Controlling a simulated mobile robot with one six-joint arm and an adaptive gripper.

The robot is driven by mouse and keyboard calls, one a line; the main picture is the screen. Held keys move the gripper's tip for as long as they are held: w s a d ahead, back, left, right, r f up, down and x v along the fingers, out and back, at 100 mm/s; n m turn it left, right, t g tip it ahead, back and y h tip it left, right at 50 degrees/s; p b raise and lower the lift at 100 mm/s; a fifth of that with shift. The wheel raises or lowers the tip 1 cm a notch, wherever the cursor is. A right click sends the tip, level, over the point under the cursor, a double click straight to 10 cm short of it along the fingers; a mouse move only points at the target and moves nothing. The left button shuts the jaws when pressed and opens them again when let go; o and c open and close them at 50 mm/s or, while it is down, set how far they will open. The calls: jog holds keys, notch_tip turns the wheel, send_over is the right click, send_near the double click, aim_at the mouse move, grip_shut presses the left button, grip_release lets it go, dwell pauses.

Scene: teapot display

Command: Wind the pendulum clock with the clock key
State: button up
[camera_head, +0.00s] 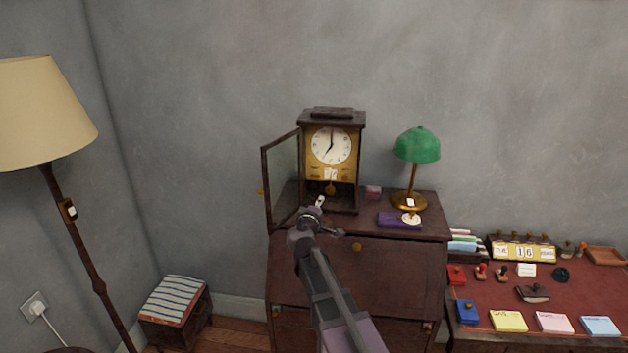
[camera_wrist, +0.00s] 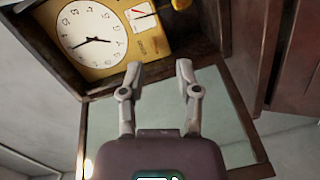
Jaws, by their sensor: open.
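The pendulum clock (camera_head: 332,148) stands upright on the dark cabinet, with a white dial and a gold panel. Its glass door (camera_head: 284,180) is swung open to the left. A brass pendulum bob (camera_head: 330,189) hangs low in the case. My gripper (camera_head: 326,217) is in front of the clock's lower part, near the open door. In the wrist view my gripper (camera_wrist: 160,78) is open with nothing between its fingers. I cannot make out the clock key.
The cabinet (camera_head: 400,275) bears a green lamp (camera_head: 416,146), a purple box (camera_head: 393,221) and a small pink box (camera_head: 373,192) right of the clock. A desk (camera_head: 480,300) with stamps and note pads is at right. A floor lamp (camera_head: 75,235) and striped stool (camera_head: 174,300) are at left.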

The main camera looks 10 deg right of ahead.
aim_at(315, 178)
jog(key=shift+w+a+r+n+t+y, duration=0.4)
jog(key=shift+w+a+n, duration=0.15)
jog(key=shift+a, duration=0.25)
jog(key=shift+w+a+r+n+t+y, duration=0.35)
jog(key=shift+w+a+n+t, duration=0.1)
jog(key=shift+a+n, duration=0.25)
jog(key=shift+w, duration=0.15)
jog(key=x, duration=1.3)
jog(key=shift+w+d+f, duration=0.15)
jog(key=shift+w+d, duration=0.05)
grip_shut()
